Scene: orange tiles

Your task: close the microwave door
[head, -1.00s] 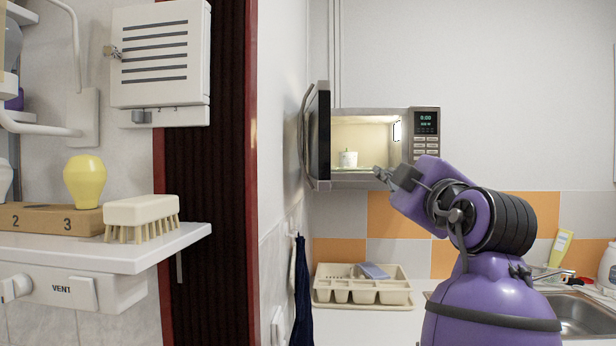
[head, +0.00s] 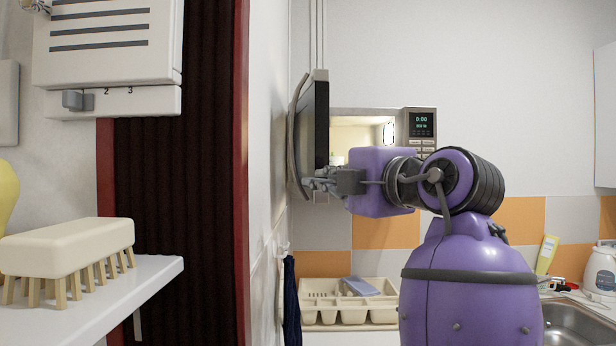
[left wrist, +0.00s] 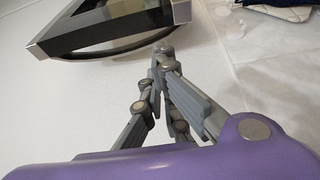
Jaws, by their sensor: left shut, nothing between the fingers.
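The microwave (head: 420,124) stands against the back wall with its lit inside showing. Its door (head: 316,125) is wide open, swung out towards me and seen nearly edge-on, with a curved handle (head: 293,140) on its left side. My left gripper (head: 312,184) is shut and empty, by the door's lower edge; I cannot tell whether it touches. In the left wrist view the shut fingers (left wrist: 163,50) point towards the door (left wrist: 110,24), with its dark pane and bowed handle. My arm hides the microwave's lower part. My right gripper is not in view.
A wall (head: 269,150) runs close to the left of the door. Below are a cutlery tray (head: 345,316) and a hanging dark cloth (head: 291,300). A sink (head: 580,325) is at right. A shelf with a brush (head: 70,250) is at near left.

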